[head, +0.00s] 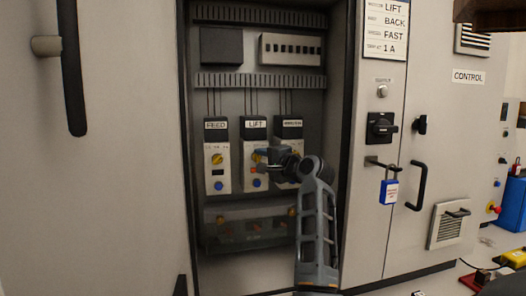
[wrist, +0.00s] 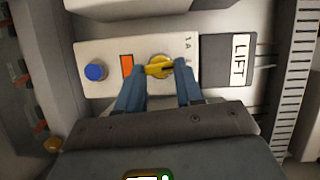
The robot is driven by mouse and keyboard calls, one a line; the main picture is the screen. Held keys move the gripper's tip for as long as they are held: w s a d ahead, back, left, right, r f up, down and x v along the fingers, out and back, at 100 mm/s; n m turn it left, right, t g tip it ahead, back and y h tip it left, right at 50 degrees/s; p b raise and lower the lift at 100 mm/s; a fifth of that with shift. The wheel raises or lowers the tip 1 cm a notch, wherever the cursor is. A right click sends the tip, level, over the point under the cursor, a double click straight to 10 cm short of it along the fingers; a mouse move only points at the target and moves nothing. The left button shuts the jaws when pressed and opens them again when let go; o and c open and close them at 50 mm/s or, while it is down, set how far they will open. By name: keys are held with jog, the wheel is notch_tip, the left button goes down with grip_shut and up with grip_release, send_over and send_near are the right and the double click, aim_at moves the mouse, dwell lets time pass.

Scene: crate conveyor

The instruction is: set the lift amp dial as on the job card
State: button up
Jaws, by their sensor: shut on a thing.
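The job card (head: 387,28) on the cabinet reads LIFT, BACK, FAST and 1 A. The lift unit (head: 255,127) is the middle one of three in the open cabinet. In the wrist view the lift unit (wrist: 240,60) lies sideways, with an orange window (wrist: 127,65) and a blue button (wrist: 96,72). My gripper (head: 264,156) reaches in from the right. Its blue fingers are shut on the yellow amp dial (wrist: 159,67), one on each side. A dark mark on the dial points roughly right; small scale marks, including 1 A, are partly hidden.
The feed unit (head: 217,128) stands left of the lift unit, and a third unit (head: 289,129) stands right, partly behind my arm. Below is a clear-covered box (head: 250,228).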

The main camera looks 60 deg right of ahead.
jog(key=shift+w+a+r+n+g+p, duration=0.15)
jog(key=shift+n+g+p, duration=0.7)
jog(key=shift+n+p, duration=0.85)
jog(key=shift+r+n+g+p, duration=0.2)
jog(key=shift+n+g+p, duration=0.65)
jog(key=shift+n+p, duration=0.8)
jog(key=o, duration=1)
jog(key=shift+o, duration=0.2)
jog(key=b+v, duration=0.1)
jog(key=v, duration=0.6)
jog(key=shift+s+a, duration=0.25)
jog(key=shift+r, duration=0.1)
